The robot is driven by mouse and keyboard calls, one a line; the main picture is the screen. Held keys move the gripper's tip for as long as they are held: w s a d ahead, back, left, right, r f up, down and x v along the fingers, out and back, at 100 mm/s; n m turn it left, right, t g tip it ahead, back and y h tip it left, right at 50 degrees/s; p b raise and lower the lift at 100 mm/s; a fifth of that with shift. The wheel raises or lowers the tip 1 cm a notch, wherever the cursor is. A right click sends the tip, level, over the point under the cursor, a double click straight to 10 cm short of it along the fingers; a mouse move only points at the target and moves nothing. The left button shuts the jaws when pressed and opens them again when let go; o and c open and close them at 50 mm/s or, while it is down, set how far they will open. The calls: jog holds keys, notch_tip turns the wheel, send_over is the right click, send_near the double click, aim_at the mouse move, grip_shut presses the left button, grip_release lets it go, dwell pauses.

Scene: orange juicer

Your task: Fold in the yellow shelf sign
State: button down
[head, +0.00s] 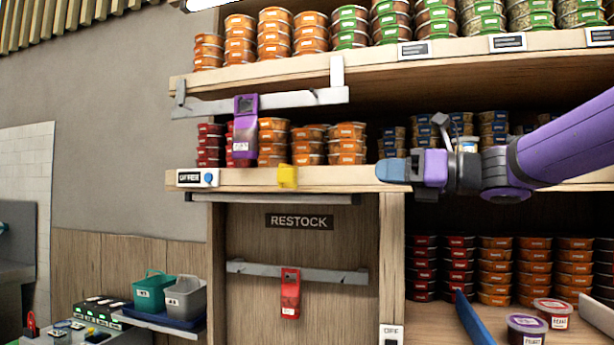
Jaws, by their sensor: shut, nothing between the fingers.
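The small yellow shelf sign (287,177) is on the front edge of the middle shelf (340,176), left of centre in the head view. It stands out from the shelf edge, beside the OFFER label. My gripper (392,170) is at the same shelf height, to the right of the sign, with its bluish fingertips pointing left. The fingers are shut and empty. A clear gap lies between the fingertips and the sign. My purple arm reaches in from the right.
A purple tag (245,125) hangs from the upper metal rail (300,98), and a red tag (290,293) from the lower rail under the RESTOCK sign (299,221). The OFFER label (197,178) is left of the yellow sign. Stacked tubs (346,144) fill the shelf behind.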

aim_at(293, 177)
jog(key=shift+s+a+f+n+g+y, duration=0.1)
jog(key=shift+a+n+g+y, duration=0.1)
jog(key=shift+n+g, duration=0.6)
jog(key=shift+s+a+f+n+g+y, duration=0.15)
jog(key=shift+n+g, duration=0.35)
jog(key=shift+n, duration=0.6)
jog(key=shift+a+r, duration=0.1)
jog(key=x, duration=1.4)
jog(key=shift+w, duration=0.1)
